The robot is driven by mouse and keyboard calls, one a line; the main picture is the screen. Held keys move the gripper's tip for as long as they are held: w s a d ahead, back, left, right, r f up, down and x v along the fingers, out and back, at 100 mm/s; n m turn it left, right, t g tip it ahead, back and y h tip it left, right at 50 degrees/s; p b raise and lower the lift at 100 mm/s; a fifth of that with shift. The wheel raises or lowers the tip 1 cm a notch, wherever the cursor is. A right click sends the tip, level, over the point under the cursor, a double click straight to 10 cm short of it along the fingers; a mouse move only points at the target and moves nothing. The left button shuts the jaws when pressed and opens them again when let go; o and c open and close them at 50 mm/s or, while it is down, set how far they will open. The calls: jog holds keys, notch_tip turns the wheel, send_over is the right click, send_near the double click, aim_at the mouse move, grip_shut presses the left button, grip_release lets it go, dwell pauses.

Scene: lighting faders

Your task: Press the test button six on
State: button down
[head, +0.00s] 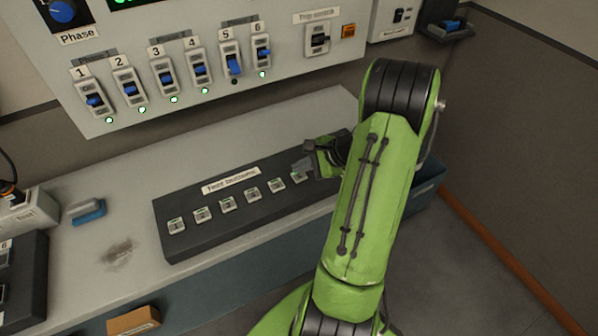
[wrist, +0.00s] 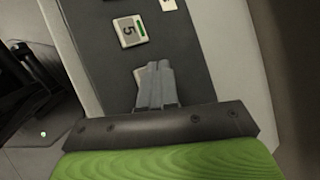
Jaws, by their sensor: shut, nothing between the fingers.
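The dark test button panel (head: 190,240) lies on the bench with a row of pale square buttons and a "Test buttons" label. The button at its right end (head: 298,177), which I take as six, is partly covered by my gripper (head: 301,164). In the wrist view, my gripper (wrist: 158,70) is shut and empty, its fingertips over a mostly hidden button (wrist: 139,75) just past button 5 (wrist: 130,31). I cannot tell whether the fingertips touch that button or whether it is pressed down.
Above stands a panel of numbered blue faders (head: 233,66); the small light under fader 5 (head: 234,82) is dark, while the others glow. A blue object (head: 88,212) lies on the bench at left. A brown block (head: 133,321) is at the bottom.

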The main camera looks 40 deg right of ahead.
aim_at(302, 177)
notch_tip(302, 177, up, 6)
jog(key=p, duration=0.6)
jog(key=s+a+r+n+g+h, duration=0.1)
jog(key=a+r+n+g, duration=0.1)
jog(key=a+r+n, duration=0.6)
jog(key=s+a+r+n+g+h, duration=0.15)
jog(key=a+r+n, duration=0.3)
jog(key=a, duration=0.55)
jog(key=s+a+r+n, duration=0.2)
jog(key=s+n, duration=0.2)
jog(key=s, duration=0.2)
jog(key=s+a+r+n+h, duration=0.1)
jog(key=s+a+r+n, duration=0.1)
jog(key=s+n, duration=0.3)
jog(key=shift+s+a+t, duration=0.35)
jog(key=shift+s+a, duration=0.25)
jog(key=shift+a, duration=0.05)
